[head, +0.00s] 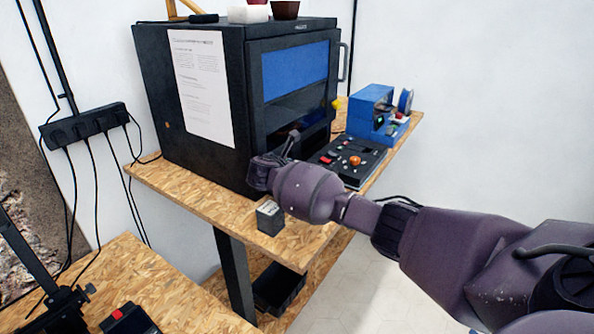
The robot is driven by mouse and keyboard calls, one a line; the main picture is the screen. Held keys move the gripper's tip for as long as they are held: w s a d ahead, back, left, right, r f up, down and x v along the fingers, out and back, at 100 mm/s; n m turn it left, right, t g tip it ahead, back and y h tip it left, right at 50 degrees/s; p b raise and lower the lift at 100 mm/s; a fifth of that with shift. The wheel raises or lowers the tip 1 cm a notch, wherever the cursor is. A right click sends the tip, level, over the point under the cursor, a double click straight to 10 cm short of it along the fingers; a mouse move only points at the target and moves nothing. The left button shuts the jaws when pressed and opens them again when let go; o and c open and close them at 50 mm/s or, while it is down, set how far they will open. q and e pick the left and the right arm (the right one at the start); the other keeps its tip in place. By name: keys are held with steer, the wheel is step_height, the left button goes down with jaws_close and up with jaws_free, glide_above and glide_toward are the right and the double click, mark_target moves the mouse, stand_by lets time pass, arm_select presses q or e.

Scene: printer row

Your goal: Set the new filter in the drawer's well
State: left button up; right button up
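A small dark grey block with a pale, marked top (269,217) stands on the near edge of the wooden bench; it may be the filter, but I cannot tell. My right arm comes in from the right, and its gripper (289,146) is in front of the lower front of the big black printer (205,160), beyond the block and apart from it. The fingers are small and dark against the printer, so their opening does not show. No drawer or well can be made out; my wrist hides part of the printer's lower front. My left gripper is out of view.
A black panel with red and orange knobs (347,160) and a blue machine (371,108) stand further along the bench (190,187). A black bin (279,290) sits below. A power strip (85,126) with hanging cables is on the left wall.

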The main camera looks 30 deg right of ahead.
steer(key=shift+f, duration=0.45)
steer(key=shift+f, duration=0.1)
steer(key=o, duration=0.7)
steer(key=v, duration=1.2)
steer(key=shift+b, duration=0.45)
